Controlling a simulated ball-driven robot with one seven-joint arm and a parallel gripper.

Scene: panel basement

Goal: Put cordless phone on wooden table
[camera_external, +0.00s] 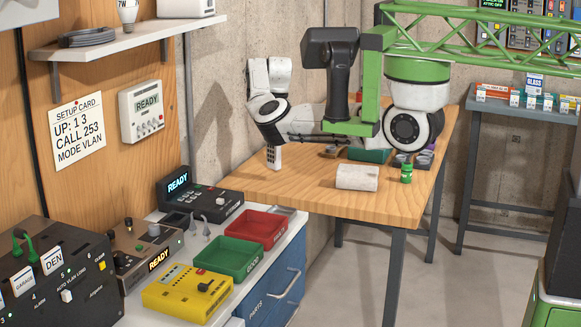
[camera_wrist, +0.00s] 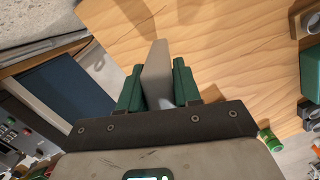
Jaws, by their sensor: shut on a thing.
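The cordless phone (camera_external: 274,158) is pale, with dark keys on its face, and stands roughly upright at the left part of the wooden table (camera_external: 385,205). My gripper (camera_external: 272,144) is above it, shut on its upper part. In the wrist view the phone (camera_wrist: 157,75) shows as a grey slab between the two green fingers of my gripper (camera_wrist: 157,68), with the bare wood of the table (camera_wrist: 225,55) beyond. The phone's lower end appears over the tabletop near its left edge. I cannot tell whether it touches the wood.
Left of the table is a bench with a red tray (camera_external: 256,228), green tray (camera_external: 226,258) and yellow box (camera_external: 187,292).

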